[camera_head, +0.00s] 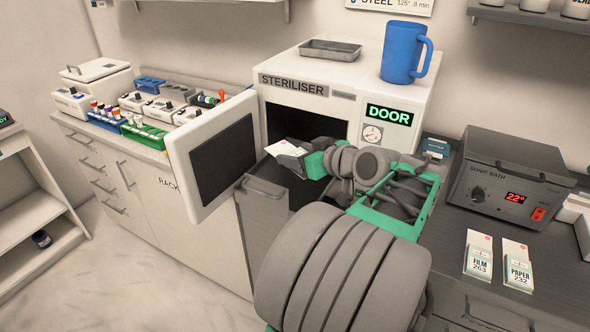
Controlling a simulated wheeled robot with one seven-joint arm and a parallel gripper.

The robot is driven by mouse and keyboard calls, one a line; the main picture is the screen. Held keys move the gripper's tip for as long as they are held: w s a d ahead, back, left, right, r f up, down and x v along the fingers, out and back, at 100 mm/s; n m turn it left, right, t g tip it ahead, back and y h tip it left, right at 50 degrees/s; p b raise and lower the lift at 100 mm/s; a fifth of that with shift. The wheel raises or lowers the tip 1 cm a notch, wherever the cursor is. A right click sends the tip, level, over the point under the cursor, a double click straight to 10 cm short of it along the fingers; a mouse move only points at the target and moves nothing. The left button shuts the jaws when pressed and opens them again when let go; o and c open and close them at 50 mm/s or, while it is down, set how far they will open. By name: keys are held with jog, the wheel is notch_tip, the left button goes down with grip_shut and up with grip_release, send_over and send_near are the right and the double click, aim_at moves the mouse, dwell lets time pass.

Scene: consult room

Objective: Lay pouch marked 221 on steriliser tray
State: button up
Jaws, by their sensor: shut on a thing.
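My gripper (303,152) is shut on a small white pouch (288,147), holding it in front of the open steriliser (350,85). The pouch's marking is too small to read. The steriliser door (222,153) is swung open to the left, and its dark chamber shows behind the gripper. A grey steriliser tray (264,188) with a handle on its front sticks out below the chamber, under and a little left of the pouch. The pouch is apart from it. My arm hides the tray's right side and much of the chamber.
Pouches marked FILM 263 (478,257) and PAPER 232 (518,266) lie on the right counter, by the sonic bath (510,177). A blue jug (403,52) and shallow metal dish (331,49) stand on the steriliser.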

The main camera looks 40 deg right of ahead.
send_over(299, 178)
notch_tip(299, 178, down, 6)
jog(key=shift+r+p, duration=0.2)
jog(key=shift+p, duration=0.1)
notch_tip(299, 178, down, 3)
jog(key=shift+r+p, duration=0.15)
jog(key=shift+p, duration=0.35)
jog(key=shift+f, duration=0.3)
jog(key=shift+f, duration=0.1)
jog(key=shift+f+b, duration=0.15)
jog(key=shift+b, duration=0.2)
jog(key=o, duration=1.3)
jog(key=shift+o, duration=0.2)
